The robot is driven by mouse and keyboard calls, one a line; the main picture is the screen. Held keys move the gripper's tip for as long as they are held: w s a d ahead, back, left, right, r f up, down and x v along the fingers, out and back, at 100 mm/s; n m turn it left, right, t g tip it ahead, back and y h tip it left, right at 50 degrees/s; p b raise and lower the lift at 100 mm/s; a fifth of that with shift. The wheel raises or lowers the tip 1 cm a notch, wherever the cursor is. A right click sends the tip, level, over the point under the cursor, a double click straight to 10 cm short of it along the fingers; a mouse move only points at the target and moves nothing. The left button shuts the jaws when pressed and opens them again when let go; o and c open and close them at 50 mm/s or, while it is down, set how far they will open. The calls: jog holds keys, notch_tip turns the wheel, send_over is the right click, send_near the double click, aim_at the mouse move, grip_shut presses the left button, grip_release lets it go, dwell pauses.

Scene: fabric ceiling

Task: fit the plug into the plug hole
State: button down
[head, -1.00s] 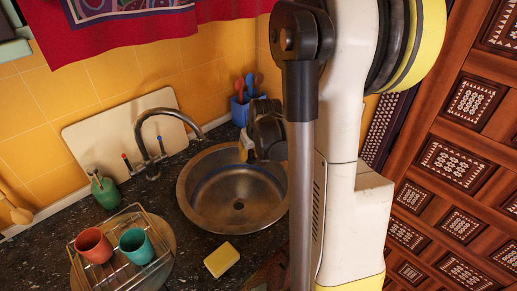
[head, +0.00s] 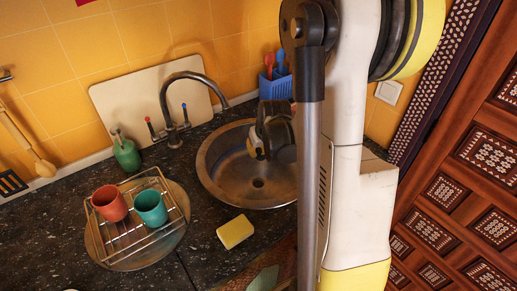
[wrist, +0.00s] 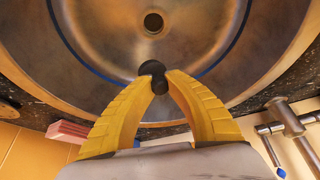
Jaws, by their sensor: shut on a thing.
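My gripper (wrist: 154,86) has two yellow fingers shut on a small dark plug (wrist: 153,70). In the wrist view the plug is held at the fingertips, above the metal basin (wrist: 95,50). The plug hole (wrist: 153,22) is a round dark opening with a light ring, a little beyond the plug and apart from it. In the head view my gripper (head: 254,149) is over the back part of the sink basin (head: 213,183), and the plug hole (head: 258,183) shows below it. The plug is not clear there.
A curved tap (head: 191,77) stands behind the sink at left. A wire rack (head: 133,231) with red and teal cups, a yellow sponge (head: 235,231) and a green bottle (head: 125,155) sit on the counter. A blue caddy (head: 274,86) stands at the back.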

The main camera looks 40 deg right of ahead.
jog(key=b, duration=0.9)
send_over(254, 183)
jog(key=s, duration=0.2)
jog(key=f, duration=1.3)
jog(key=shift+w+d+f, duration=0.1)
jog(key=shift+d+f, duration=0.2)
jog(key=shift+d, duration=0.05)
jog(key=shift+a, duration=0.15)
jog(key=shift+w+a, duration=0.1)
jog(key=shift+a, duration=0.25)
jog(key=shift+a+r, duration=0.1)
jog(key=shift+f, duration=0.9)
jog(key=c, duration=0.7)
grip_release()
jog(key=shift+c, duration=0.2)
jog(key=shift+r, duration=0.15)
